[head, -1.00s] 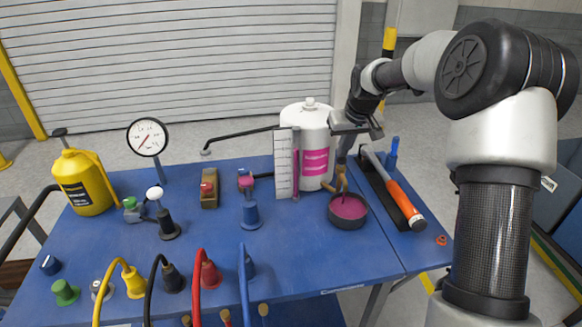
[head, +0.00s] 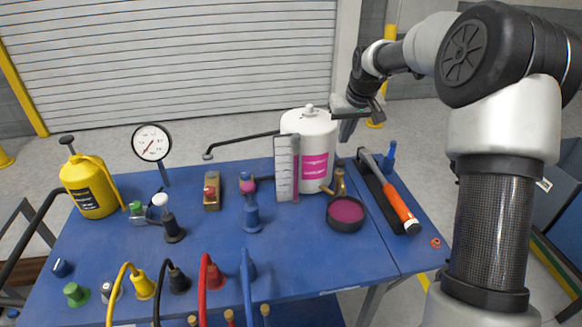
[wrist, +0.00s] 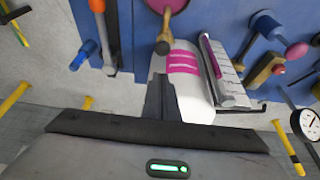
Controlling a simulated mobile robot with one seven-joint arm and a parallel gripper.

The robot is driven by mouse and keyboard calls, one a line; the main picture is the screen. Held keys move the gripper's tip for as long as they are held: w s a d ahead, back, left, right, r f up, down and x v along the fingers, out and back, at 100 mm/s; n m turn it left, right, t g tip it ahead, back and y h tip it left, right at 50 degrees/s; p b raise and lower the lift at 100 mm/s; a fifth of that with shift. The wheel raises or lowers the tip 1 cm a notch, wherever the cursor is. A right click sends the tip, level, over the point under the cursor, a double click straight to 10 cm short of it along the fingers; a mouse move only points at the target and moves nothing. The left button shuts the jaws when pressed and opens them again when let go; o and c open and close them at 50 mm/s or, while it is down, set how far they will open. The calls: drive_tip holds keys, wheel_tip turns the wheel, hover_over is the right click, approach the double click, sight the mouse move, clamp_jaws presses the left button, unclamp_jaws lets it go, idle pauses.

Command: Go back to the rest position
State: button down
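My gripper (head: 346,138) is in the air at the back right of the blue workbench (head: 310,262), beside the upper right of the white tank. Its fingers point down and look pressed together, with nothing held. In the wrist view the dark fingers (wrist: 160,82) show as one narrow shape in front of the white tank (wrist: 190,98). A brass valve (head: 339,183) and a round dark dish with pink contents (head: 345,212) are below the gripper, clear of it.
The white tank with a pink label (head: 318,150) stands close left of the gripper. A gauge (head: 151,143) and yellow can (head: 90,188) stand left. Air above the bench is free.

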idle(0.3)
drive_tip(key=s+r+h, duration=0.1)
drive_tip(key=s+r, duration=0.5)
drive_tip(key=s, duration=0.4)
drive_tip(key=s+r+h, duration=0.1)
drive_tip(key=s+r, duration=0.5)
drive_tip(key=s, duration=0.5)
drive_tip(key=s+f+m+t+y, duration=0.1)
drive_tip(key=s+f+m, duration=0.1)
drive_tip(key=s, duration=1.7)
drive_tip(key=shift+s, duration=0.25)
